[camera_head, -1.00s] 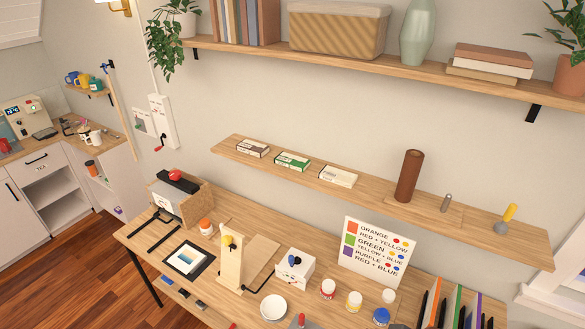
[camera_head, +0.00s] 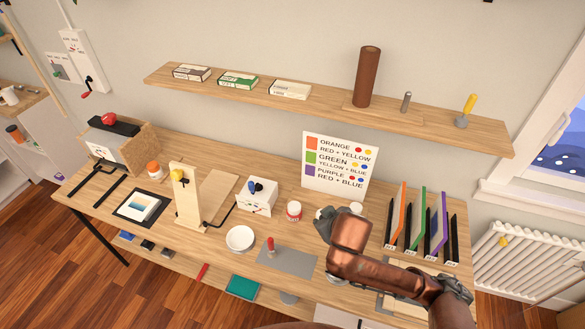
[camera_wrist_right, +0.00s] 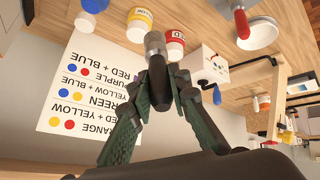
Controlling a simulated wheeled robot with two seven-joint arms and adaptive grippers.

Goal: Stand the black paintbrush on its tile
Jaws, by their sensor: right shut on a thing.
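My right gripper (camera_head: 326,226) is over the table in the head view, its arm coming in from the lower right. In the right wrist view the right gripper (camera_wrist_right: 166,92) is shut on a dark, upright-looking handle with a grey end (camera_wrist_right: 155,44), which looks like the black paintbrush. In the head view the held thing is hidden or too small to tell. I cannot tell which surface is its tile. A grey plate (camera_head: 298,263) with a red-handled tool (camera_head: 270,245) lies on the table, left of the gripper. My left gripper is not in view.
A red paint jar (camera_head: 293,211) stands just left of the gripper; a colour chart (camera_head: 338,163) stands behind. Upright coloured panels (camera_head: 397,215) stand right. A white bowl (camera_head: 240,238) and wooden stand (camera_head: 186,200) are left. A shelf (camera_head: 325,108) runs above.

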